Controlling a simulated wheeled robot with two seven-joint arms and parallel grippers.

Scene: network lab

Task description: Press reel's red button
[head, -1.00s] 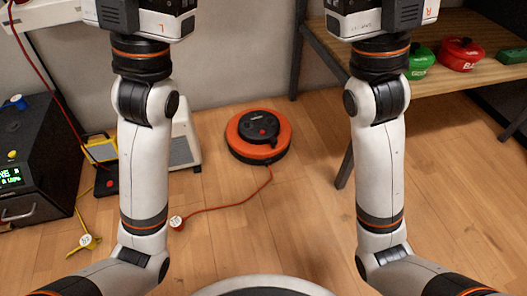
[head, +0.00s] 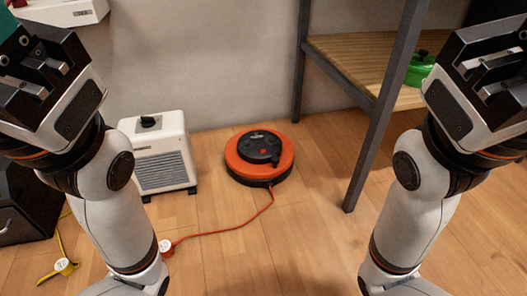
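The reel (head: 240,163) is a round orange and black unit lying flat on the wooden floor near the wall, in the middle of the head view. Its small red button (head: 263,152) shows on the black top, near the centre. An orange cord runs from the reel to a white round plug (head: 166,247) on the floor. My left gripper (head: 40,62) is raised at the upper left, and my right gripper (head: 500,68) is raised at the upper right. Both are far from the reel.
A white heater-like box (head: 163,155) stands left of the reel. A wooden shelf (head: 350,62) with dark metal legs stands at the right, with a green pot (head: 420,70) on it. A yellow cord plug (head: 64,267) lies at lower left.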

